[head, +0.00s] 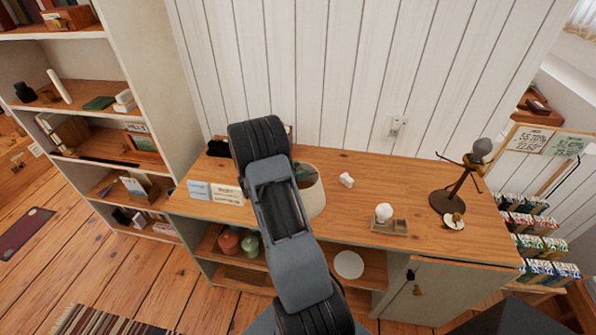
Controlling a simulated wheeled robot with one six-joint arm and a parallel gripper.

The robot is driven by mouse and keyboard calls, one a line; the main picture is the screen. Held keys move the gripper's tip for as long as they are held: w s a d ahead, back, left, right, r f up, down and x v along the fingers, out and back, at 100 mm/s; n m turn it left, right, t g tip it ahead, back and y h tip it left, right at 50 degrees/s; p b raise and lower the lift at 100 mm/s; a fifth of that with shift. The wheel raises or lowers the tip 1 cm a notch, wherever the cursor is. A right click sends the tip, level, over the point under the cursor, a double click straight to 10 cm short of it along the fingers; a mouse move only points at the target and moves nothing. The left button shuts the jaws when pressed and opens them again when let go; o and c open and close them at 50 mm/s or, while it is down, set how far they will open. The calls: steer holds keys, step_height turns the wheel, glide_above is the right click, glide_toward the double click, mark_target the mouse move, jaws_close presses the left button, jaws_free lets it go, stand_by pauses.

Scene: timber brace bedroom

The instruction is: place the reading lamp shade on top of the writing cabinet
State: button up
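The writing cabinet (375,172) has a wooden top, open shelves and a pale door; it stands against the white plank wall. A cream, round-walled, open-topped thing (316,198) shows at its top, partly behind my arm; it may be the lamp shade or a pot, with something dark green inside. I cannot tell whether it rests on the top or is held. A dark lamp stand (460,188) with a bare grey bulb and no shade stands at the right end. My arm crosses the middle of the picture and hides its own end, so my gripper does not show.
On the top are cards (227,194), a small white object (346,180), a tray with a white bulb (391,226) and a small white-and-brown object (454,220). A bookcase (150,90) stands left, boxed goods (540,245) right. The top's back middle is clear.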

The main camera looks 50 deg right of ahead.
steer(key=shift+o, duration=0.7)
steer(key=shift+r, duration=0.1)
